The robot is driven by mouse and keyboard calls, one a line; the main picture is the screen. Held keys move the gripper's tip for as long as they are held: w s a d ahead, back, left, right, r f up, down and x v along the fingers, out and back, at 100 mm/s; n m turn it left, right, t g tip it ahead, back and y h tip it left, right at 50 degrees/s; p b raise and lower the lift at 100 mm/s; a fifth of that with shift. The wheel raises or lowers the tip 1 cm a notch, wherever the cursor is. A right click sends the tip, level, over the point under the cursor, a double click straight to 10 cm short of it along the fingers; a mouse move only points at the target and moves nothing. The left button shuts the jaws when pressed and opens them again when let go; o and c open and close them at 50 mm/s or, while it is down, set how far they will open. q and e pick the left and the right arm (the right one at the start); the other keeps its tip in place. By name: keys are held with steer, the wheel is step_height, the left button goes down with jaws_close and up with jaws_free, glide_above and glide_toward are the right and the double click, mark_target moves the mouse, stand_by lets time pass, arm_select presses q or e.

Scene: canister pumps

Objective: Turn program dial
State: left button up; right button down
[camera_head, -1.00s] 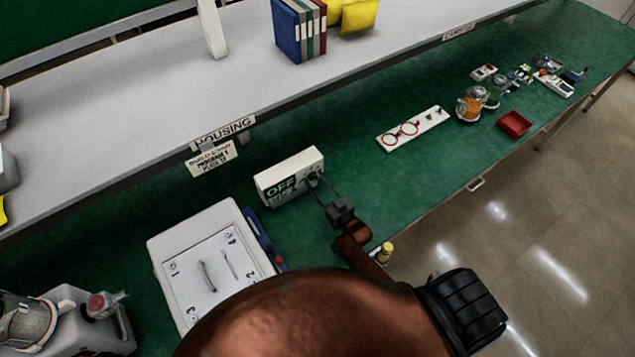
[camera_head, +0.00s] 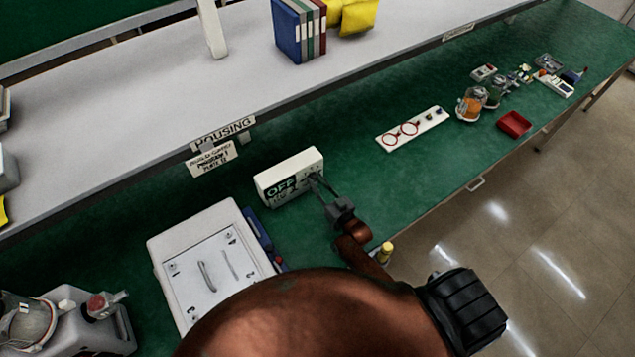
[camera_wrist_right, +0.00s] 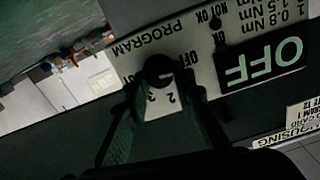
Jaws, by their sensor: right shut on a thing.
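The white control box (camera_head: 291,177) stands on the green bench in the head view, with a dark display reading OFF (camera_head: 281,188). In the right wrist view its face (camera_wrist_right: 200,50) appears upside down, with the word PROGRAM above a round black program dial (camera_wrist_right: 158,70). Numbers 2 and 3 show near the dial. My right gripper (camera_wrist_right: 160,85) has its fingers on both sides of the dial and is shut on it. In the head view the right gripper (camera_head: 318,186) reaches the box's front right part. The dial is too small to read there. My left gripper is not in view.
A white case with numbered corners (camera_head: 210,262) lies left of my right arm. A sign reading HOUSING (camera_head: 223,132) hangs on the shelf edge above the box. A white board with red rings (camera_head: 412,129) and a red tray (camera_head: 514,124) lie farther right. Green bench between is clear.

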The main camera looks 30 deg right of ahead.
steer(key=m, duration=0.3)
steer(key=shift+d+f+m, duration=0.1)
steer(key=shift+m, duration=2)
steer(key=c, duration=1.6)
jaws_free()
steer(key=s, duration=0.5)
steer(key=s+d, duration=0.1)
steer(key=s, duration=0.1)
steer(key=shift+s, duration=0.2)
